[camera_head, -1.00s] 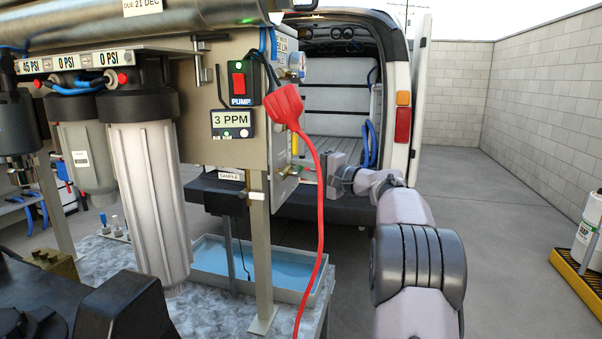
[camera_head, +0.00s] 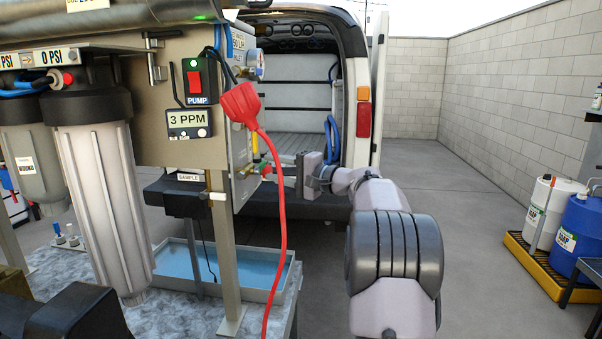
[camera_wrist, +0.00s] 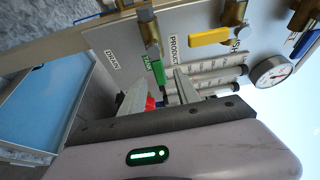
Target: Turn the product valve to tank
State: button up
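The product valve (camera_wrist: 149,32) shows in the wrist view as a brass body on the grey panel, beside the PRODUCT label. Below it are a green piece (camera_wrist: 158,72), a TANK label (camera_wrist: 147,62) and a DRAIN label (camera_wrist: 112,60). My gripper (camera_wrist: 160,88) is open, its two fingers apart, just below the green piece. A red piece (camera_wrist: 150,103) shows between the fingers, partly hidden by them. I cannot tell whether either finger touches the valve. In the head view my gripper (camera_head: 285,176) is at the panel's right side, near small green and red parts (camera_head: 265,168).
A yellow-handled valve (camera_wrist: 209,37), a gauge (camera_wrist: 271,71) and clear tubes (camera_wrist: 215,78) are close by. A red plug and cord (camera_head: 242,104) hang before the panel. A blue-bottomed tray (camera_head: 190,263) lies below. Open floor is right of my arm.

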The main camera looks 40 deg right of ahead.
jog(key=p+v, duration=0.1)
jog(key=v, duration=1.2)
